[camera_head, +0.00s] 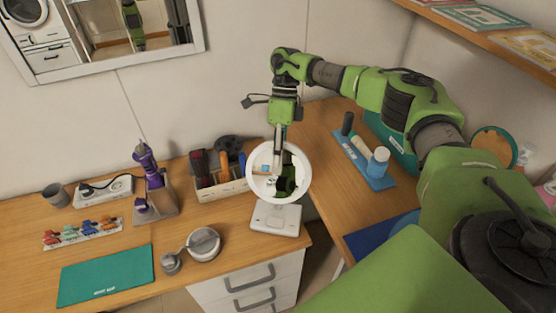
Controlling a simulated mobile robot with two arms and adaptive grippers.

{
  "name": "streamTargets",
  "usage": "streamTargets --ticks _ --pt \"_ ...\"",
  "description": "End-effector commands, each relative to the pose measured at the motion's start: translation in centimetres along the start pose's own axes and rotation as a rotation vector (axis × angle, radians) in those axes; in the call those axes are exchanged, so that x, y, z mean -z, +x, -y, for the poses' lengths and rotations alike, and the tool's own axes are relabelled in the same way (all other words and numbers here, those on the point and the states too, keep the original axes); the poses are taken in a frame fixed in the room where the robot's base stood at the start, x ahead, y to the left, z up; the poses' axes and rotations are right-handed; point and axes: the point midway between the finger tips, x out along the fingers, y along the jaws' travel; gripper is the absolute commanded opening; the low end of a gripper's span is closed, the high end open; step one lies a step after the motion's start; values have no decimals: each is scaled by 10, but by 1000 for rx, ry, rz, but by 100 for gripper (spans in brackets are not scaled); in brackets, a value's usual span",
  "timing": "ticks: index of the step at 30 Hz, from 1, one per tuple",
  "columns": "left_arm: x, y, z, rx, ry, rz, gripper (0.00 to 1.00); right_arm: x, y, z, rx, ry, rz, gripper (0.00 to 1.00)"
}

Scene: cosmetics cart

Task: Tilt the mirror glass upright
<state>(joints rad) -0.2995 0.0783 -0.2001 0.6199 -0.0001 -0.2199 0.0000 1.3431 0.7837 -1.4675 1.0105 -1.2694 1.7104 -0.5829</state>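The round mirror (251,189) has a white rim and a glass that reflects part of my green arm. It stands on a white base (275,219) at the front right of the wooden desk. The glass faces the camera; its exact tilt is hard to tell. My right gripper (278,166) reaches down from above, with its grey fingers in front of the upper part of the mirror. I cannot tell whether the fingers touch the rim or glass, or whether they are open. My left gripper is not in view.
An organiser box (222,190) with brushes stands left of the mirror. A round grey-white device (204,244) lies front left. A purple tool on a stand (148,165) is farther left. On the side desk, a blue tray (376,180) holds bottles. A teal mat (105,274) lies front left.

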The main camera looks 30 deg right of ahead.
Motion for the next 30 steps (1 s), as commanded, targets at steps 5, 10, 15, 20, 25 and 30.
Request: streamTargets --ticks 5,10,15,20,25,30 --pt "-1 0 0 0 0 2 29 0 0 0 0 0 0 0" --pt "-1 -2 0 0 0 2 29 0 -1 -1 11 -2 0 0" --pt "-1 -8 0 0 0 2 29 0 -3 -3 62 -4 0 0" --pt "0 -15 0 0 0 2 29 0 -5 -5 152 -6 0 0" --pt "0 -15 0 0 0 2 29 -1 -5 -4 265 -7 2 0" --pt "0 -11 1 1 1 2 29 -1 -6 -2 373 -6 3 0"
